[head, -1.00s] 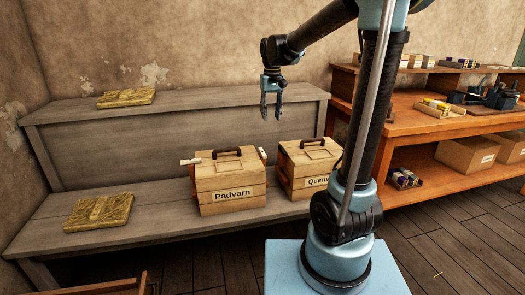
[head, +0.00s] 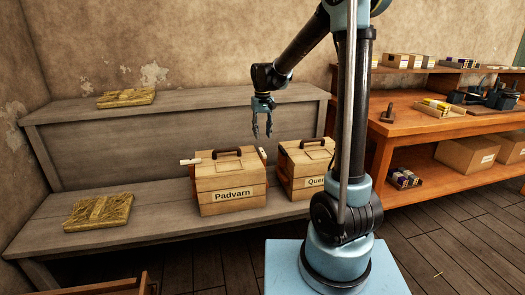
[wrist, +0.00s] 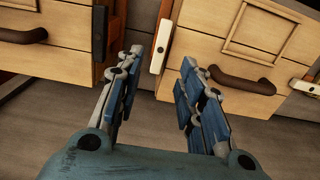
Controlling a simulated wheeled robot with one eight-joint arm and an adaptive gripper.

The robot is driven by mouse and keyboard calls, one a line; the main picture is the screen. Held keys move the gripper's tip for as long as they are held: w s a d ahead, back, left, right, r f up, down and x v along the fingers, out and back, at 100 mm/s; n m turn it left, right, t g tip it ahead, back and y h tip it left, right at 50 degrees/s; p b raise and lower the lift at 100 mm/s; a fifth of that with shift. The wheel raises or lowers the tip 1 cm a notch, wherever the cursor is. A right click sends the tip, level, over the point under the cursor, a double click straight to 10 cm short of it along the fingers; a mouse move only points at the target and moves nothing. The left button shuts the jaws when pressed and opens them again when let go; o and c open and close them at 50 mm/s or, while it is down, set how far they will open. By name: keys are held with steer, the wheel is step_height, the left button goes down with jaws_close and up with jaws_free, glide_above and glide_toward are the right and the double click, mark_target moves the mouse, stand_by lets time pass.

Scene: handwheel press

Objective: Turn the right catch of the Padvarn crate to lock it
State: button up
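The Padvarn crate (head: 233,197) is a pale wooden box with a dark lid handle, standing on the lower grey bench. Its right catch (head: 262,154) is a small whitish bar on the right side; its left catch (head: 188,161) sticks out sideways. My gripper (head: 262,134) points down, open and empty, above the crate's right side. In the wrist view the crate that appears to be Padvarn (wrist: 235,55) lies right, its pale catch (wrist: 158,58) showing between the fingertips (wrist: 161,58) but apart from them. The catch lies roughly along the crate's edge.
A second crate (head: 304,185), label partly hidden by my arm, stands close right, leaving a narrow gap. In the wrist view it appears at the left (wrist: 50,65). A straw-coloured bundle (head: 98,212) lies left on the bench. An orange workbench (head: 420,126) stands right.

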mark_target(262, 151)
step_height(262, 151, down, 9)
steer(key=shift+r, duration=0.2)
steer(key=shift+c, duration=0.2)
jaws_close()
